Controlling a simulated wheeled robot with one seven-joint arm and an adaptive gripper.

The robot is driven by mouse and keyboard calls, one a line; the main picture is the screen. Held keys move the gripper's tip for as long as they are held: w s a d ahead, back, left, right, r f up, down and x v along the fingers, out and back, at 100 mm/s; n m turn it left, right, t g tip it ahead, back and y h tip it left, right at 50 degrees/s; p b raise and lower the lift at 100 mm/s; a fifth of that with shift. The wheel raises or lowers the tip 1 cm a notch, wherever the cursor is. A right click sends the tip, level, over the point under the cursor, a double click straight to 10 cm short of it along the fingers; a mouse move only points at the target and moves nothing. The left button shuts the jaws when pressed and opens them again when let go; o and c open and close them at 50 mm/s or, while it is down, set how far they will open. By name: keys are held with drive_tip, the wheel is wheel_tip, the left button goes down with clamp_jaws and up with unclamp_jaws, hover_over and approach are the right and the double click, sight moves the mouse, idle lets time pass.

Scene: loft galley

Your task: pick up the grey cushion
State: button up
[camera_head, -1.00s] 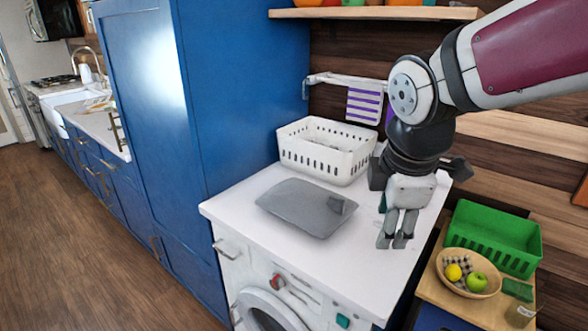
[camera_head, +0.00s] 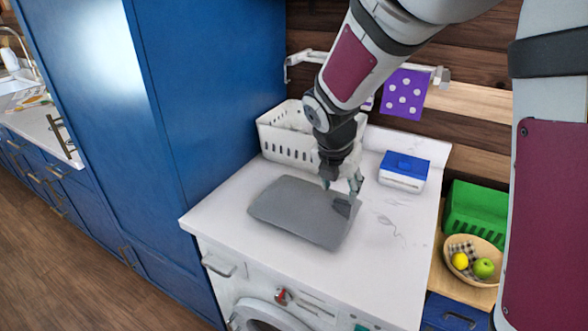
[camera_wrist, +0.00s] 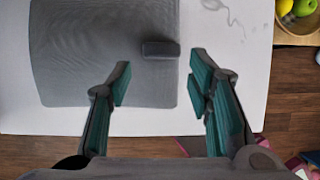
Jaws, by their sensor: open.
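The grey cushion (camera_head: 296,212) lies flat on the white counter above the washing machine. A small dark grey tab (camera_head: 343,207) sits at its right edge. In the wrist view the cushion (camera_wrist: 90,60) fills the upper left, and the tab (camera_wrist: 160,49) shows ahead, between the lines of the two fingers. My gripper (camera_head: 342,184) is above the cushion's back right corner in the head view. In the wrist view my gripper (camera_wrist: 160,85) is open and empty, its teal-padded fingers wide apart. The height of the fingertips above the cushion is hard to tell.
A white basket (camera_head: 285,140) stands behind the cushion, and a blue-and-white box (camera_head: 404,171) stands to the right. A tall blue cabinet (camera_head: 205,100) borders the left. A green crate (camera_head: 475,213) and a fruit bowl (camera_head: 474,262) are at right. The counter's front right is clear.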

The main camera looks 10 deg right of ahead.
sight(343, 201)
drive_tip(key=x, duration=0.8)
drive_tip(key=shift+d, duration=0.15)
clamp_jaws()
